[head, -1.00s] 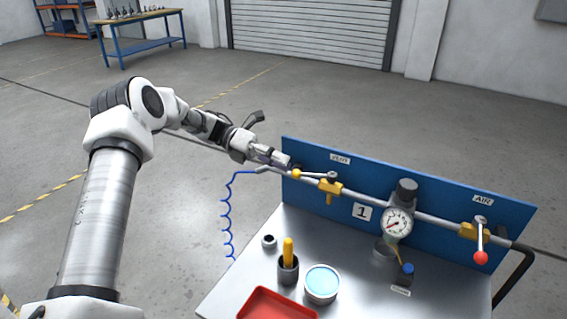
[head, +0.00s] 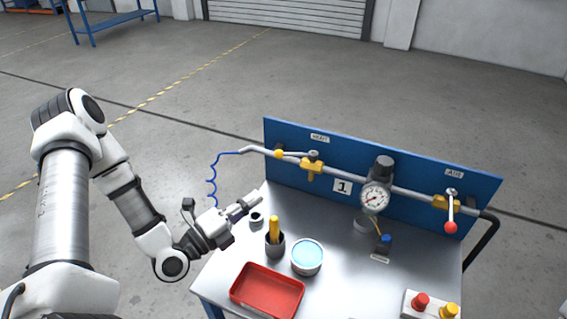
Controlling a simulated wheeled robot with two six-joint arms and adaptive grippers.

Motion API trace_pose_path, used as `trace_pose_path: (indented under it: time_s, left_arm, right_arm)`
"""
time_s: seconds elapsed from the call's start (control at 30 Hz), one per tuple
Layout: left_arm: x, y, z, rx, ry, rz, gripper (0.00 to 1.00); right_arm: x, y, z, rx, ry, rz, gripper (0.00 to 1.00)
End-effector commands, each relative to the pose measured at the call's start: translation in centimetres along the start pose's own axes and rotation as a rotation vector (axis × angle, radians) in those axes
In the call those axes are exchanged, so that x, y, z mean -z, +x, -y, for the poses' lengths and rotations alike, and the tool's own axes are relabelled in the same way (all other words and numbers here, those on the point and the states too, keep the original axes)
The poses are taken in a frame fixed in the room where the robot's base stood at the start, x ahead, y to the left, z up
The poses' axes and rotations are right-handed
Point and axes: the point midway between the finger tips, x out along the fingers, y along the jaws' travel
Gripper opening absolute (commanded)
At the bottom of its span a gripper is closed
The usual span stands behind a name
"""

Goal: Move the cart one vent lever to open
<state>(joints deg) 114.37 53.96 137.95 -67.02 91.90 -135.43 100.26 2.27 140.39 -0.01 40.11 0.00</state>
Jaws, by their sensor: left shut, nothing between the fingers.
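Cart one is the bench with the number 1 plate (head: 342,187) on its blue back panel (head: 405,187). The valve at the panel's left has a yellow body (head: 311,171) and a lever with a yellow knob (head: 279,154). This lever points left, roughly along the pipe. The label above it (head: 320,138) is too blurred to read surely. The valve at right, under an AIR label (head: 454,173), has a lever hanging down with a red knob (head: 450,227). My left gripper (head: 256,202) is shut and empty, below and left of the yellow knob, apart from it. My right gripper is not in view.
A pressure gauge (head: 375,198) sits mid-pipe. On the bench stand a dark cup (head: 275,246) with a yellow-handled tool, a blue-topped tin (head: 307,257), a red tray (head: 267,290) and a button box (head: 430,306).

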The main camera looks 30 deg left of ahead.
Motion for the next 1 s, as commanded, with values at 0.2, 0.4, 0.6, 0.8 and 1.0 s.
trace_pose_path:
  time_s: [0.2, 0.4, 0.6, 0.8, 1.0]
  left_arm:
    - [0.3, 4.2, 0.1, 0.007, 0.008, -0.011, 0.00]
    - [0.2, 8.6, 0.3, 0.007, 0.007, -0.010, 0.00]
    - [-2.0, 11.2, 0.5, 0.006, 0.003, -0.002, 0.00]
    - [-2.8, 11.9, 0.2, 0.006, 0.001, -0.002, 0.00]
    - [-2.8, 11.9, 0.1, 0.006, 0.001, -0.003, 0.00]
  right_arm:
    - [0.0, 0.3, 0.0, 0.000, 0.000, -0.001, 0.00]
    - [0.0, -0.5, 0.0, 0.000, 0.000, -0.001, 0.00]
    - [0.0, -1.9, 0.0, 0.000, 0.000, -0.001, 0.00]
    - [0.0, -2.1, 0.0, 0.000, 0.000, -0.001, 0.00]
    - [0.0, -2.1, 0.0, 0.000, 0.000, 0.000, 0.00]
